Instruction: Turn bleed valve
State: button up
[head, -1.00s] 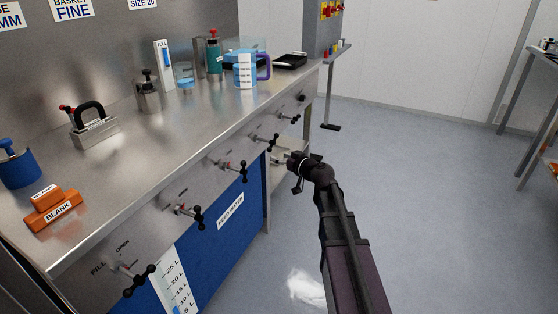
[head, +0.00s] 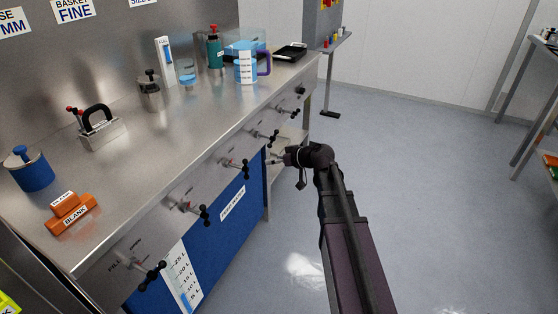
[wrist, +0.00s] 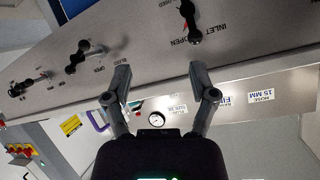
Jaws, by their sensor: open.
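In the wrist view, a dark-handled valve (wrist: 85,56) on the steel front panel sits left of my fingers. A blurred label by it seems to read BLEED, with OPEN below. My gripper (wrist: 162,85) is open and empty, its two fingers apart in front of the panel, between this valve and the INLET valve (wrist: 190,18). No finger visibly touches a valve. In the head view, my gripper (head: 274,157) points left toward the bench front, low beside the row of valves. I cannot tell there which one is the bleed valve.
The steel bench (head: 150,150) carries orange BLANK blocks (head: 72,213), a blue pot (head: 32,172) and a jug (head: 246,68). More valve handles, such as the FILL valve (head: 150,275), stick out along its front. The floor (head: 430,190) to the right is clear.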

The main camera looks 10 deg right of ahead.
jog(key=shift+s+d+r+g+h+p, duration=0.1)
jog(key=shift+s+r+g+h+p, duration=0.2)
jog(key=shift+s+g+p, duration=0.55)
jog(key=shift+s+a+r+g+h+p, duration=0.15)
jog(key=shift+s+r+g+p, duration=0.3)
jog(key=shift+s+p, duration=0.65)
jog(key=shift+s+d+r+g+h+p, duration=0.15)
jog(key=shift+s+r+g+h+p, duration=0.1)
jog(key=shift+s+g+p, duration=0.7)
jog(key=shift+t, duration=0.25)
jog(key=shift+w, duration=0.1)
jog(key=shift+c, duration=1.4)
jog(key=w+d+f+m+t+b, duration=0.3)
jog(key=w+d+m+t+b, duration=0.1)
jog(key=b, duration=0.6)
jog(key=w+d+f+m+t+b, duration=0.4)
jog(key=w+m+t+b, duration=0.3)
jog(key=w+b, duration=0.3)
jog(key=shift+w+d+f+m, duration=0.35)
jog(key=shift+d+m, duration=0.25)
jog(key=shift+m, duration=0.3)
